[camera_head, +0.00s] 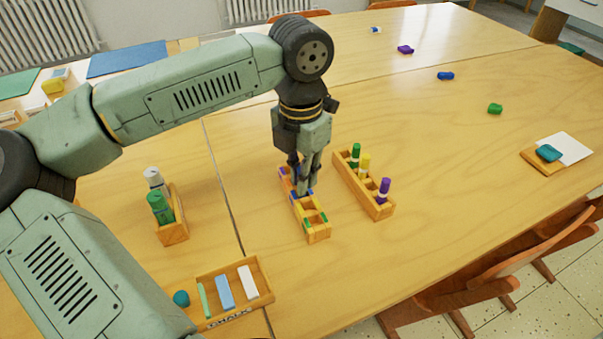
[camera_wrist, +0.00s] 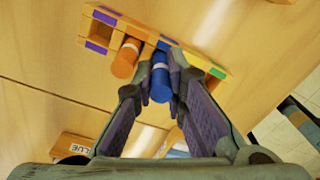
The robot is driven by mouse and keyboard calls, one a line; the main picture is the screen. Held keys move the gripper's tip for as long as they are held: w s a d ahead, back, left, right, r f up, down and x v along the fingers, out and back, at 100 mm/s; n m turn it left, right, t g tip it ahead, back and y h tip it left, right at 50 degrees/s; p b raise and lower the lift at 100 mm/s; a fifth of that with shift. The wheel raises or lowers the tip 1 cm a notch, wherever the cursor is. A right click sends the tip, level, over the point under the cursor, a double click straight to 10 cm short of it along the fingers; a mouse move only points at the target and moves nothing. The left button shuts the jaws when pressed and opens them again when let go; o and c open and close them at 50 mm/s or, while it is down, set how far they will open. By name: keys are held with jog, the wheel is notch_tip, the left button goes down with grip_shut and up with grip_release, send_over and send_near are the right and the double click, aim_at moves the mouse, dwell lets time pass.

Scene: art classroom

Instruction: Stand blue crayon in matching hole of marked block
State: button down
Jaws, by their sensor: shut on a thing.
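The marked block (camera_head: 318,233) is a long wooden holder with colour-marked square holes, on the table below my gripper (camera_head: 303,188). In the wrist view the block (camera_wrist: 98,30) shows orange, purple, blue and green marks. My gripper (camera_wrist: 160,92) is shut on the blue crayon (camera_wrist: 160,76), which is at the block beside the blue mark. An orange crayon (camera_wrist: 125,60) stands in the block next to it. The fingers hide the blue crayon in the head view. I cannot tell how deep its lower end sits.
A wooden rack (camera_head: 380,211) with green, yellow and purple crayons stands close on the right. A box of bottles (camera_head: 175,228) is at the left, and a chalk tray (camera_head: 262,272) in front. Small coloured pieces lie far right.

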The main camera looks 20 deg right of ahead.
jog(key=shift+f+b, duration=0.35)
jog(key=shift+b, duration=0.15)
dwell(0.6)
jog(key=c, duration=1.5)
grip_release()
jog(key=shift+c, duration=0.2)
jog(key=shift+o, duration=0.3)
jog(key=shift+o, duration=0.9)
jog(key=shift+r, duration=0.1)
jog(key=shift+r+p, duration=1.65)
jog(key=shift+r, duration=1.3)
